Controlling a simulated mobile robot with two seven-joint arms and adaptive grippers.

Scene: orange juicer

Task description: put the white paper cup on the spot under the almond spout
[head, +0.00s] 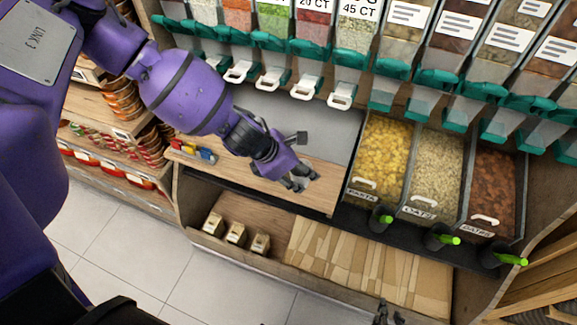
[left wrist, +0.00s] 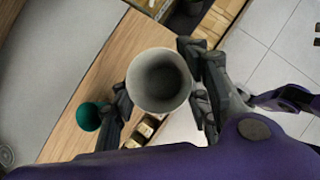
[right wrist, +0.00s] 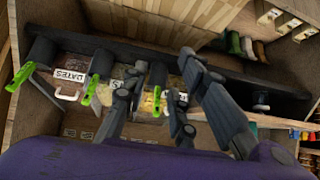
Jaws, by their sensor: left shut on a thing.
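The white paper cup (left wrist: 160,82) is between the fingers of my left gripper (left wrist: 155,85), which is shut on it. The left wrist view looks into its open mouth, and the inside looks empty. In the head view my left gripper (head: 300,182) is over the front of the wooden counter (head: 318,197), and its fingers hide most of the cup. Dispenser spouts with white handles (head: 340,97) line the wall behind; I cannot tell which is almond, nor make out a marked spot. My right gripper (right wrist: 155,98) is open and empty, near the bins' front edge.
Bins of yellow pasta (head: 380,150), oats (head: 432,170) and dates (head: 492,190) stand right of the counter, with green-handled scoops (head: 440,238) in front. A teal round object (left wrist: 90,116) is on the counter beside my left gripper. The grey back surface (head: 290,118) looks clear.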

